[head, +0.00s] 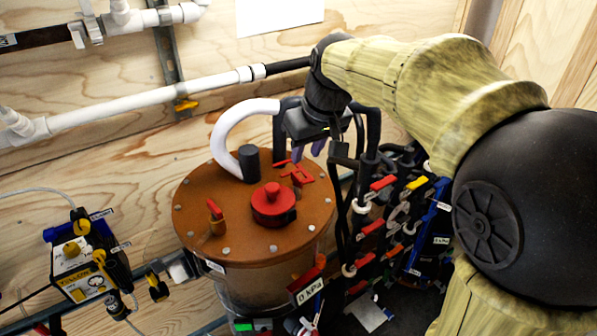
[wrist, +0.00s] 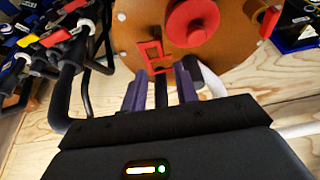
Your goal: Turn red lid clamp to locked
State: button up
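The red lid clamp (head: 297,172) is an open, frame-like red piece near the back right rim of a round orange-brown lid (head: 245,205). It also shows in the wrist view (wrist: 153,56), just past the fingertips. My gripper (head: 309,149) hangs above and slightly behind the clamp, its purple fingers pointing down. In the wrist view my gripper (wrist: 172,75) shows a gap between its fingers with nothing held. It looks open and apart from the clamp. The clamp's locked or unlocked marking cannot be read.
A red round knob (head: 272,207) sits mid-lid, with a small red-handled valve (head: 215,212) at left. A white curved hose (head: 227,133) rises behind. Black pipes and coloured valves (head: 383,183) crowd the right. A yellow pump unit (head: 82,270) stands left.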

aim_at(297, 177)
jog(key=p+x, duration=0.1)
jog(key=x, duration=0.8)
jog(key=shift+f, duration=0.15)
jog(key=shift+c, duration=0.4)
grip_shut()
